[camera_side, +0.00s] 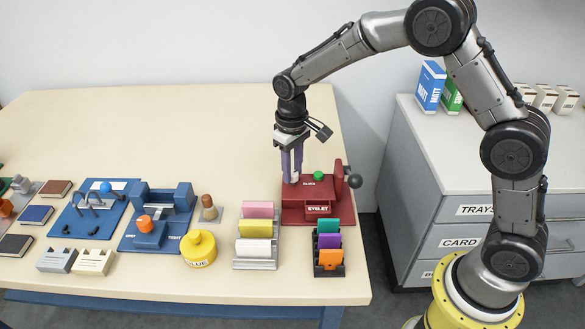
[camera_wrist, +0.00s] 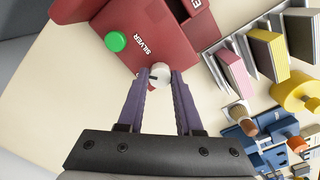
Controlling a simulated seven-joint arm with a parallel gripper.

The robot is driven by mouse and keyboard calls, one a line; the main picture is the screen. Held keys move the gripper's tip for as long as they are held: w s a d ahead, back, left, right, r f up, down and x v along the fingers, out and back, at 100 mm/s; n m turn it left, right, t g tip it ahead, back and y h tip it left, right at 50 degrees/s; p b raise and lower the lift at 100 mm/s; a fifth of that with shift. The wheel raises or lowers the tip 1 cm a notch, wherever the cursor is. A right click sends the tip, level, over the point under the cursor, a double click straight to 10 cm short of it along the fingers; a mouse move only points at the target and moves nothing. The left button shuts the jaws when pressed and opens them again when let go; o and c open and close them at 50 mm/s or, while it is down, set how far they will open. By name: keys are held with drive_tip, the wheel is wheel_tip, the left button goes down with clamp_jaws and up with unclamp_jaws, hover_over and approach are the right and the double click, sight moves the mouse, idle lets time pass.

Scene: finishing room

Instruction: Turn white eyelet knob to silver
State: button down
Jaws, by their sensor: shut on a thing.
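I cannot tell for sure which setting the line points at. My gripper (camera_wrist: 161,80) has its purple fingers shut on the white knob, one on each side. In the side view my gripper (camera_side: 291,180) reaches down onto the machine's left part, and its fingers mostly hide the knob.
A green button (camera_side: 319,176) sits on the machine's top; a lever with a dark ball (camera_side: 354,181) is at its right. A card rack (camera_side: 256,264) and a tag rack (camera_side: 330,270) stand in front. A yellow glue pot (camera_side: 199,250) is further left.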

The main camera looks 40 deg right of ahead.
drive_tip(key=m, duration=0.4)
drive_tip(key=shift+m, duration=1.9)
drive_tip(key=c, duration=0.6)
unclamp_jaws()
drive_tip(key=shift+o, duration=0.2)
wheel_tip(320, 180, up, 14)
drive_tip(key=shift+f, duration=0.1)
